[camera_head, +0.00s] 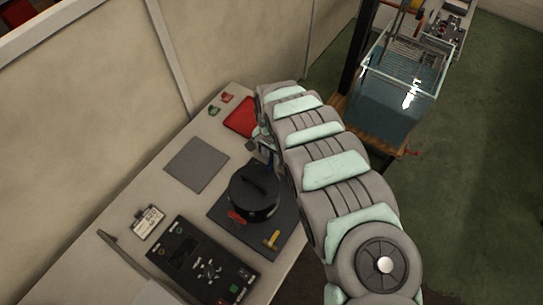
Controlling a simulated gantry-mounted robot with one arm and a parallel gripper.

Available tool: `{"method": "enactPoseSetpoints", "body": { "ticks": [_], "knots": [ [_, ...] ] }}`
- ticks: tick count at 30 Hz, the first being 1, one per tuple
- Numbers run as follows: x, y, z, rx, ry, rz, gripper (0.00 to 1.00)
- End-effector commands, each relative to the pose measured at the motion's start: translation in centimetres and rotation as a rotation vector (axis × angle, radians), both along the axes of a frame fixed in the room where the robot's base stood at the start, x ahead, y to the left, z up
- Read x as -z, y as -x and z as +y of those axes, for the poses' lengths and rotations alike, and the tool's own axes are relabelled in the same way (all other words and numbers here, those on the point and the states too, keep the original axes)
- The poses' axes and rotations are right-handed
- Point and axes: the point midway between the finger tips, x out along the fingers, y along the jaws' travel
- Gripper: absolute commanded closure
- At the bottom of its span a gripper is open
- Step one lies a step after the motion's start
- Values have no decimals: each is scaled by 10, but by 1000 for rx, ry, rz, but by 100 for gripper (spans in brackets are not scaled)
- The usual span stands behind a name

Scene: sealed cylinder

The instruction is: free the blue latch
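A round black sealed cylinder (250,209) with a bar handle on top stands on a dark square mat (222,215). A small blue part (270,160), which looks like the blue latch, shows at the cylinder's far side, right by my gripper (264,150). My arm comes from the lower right and hides much of that side. The fingers are too small and covered to tell whether they are open or touch the blue part. A red latch (236,217) sits at the cylinder's front left. A yellow latch (273,239) lies on the mat at the front right.
A red tray (240,118) lies behind the cylinder, partly behind my arm. A bare grey mat (196,165) is at left. A glass water tank (395,95) stands beyond the table at right.

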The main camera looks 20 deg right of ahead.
Motion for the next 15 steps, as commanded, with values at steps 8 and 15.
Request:
{"method": "enactPoseSetpoints", "body": {
  "ticks": [8,15],
  "knots": [
    [0,0,0,0,0,0,96],
    [0,0,0,0,-1,1,100]
  ]
}}
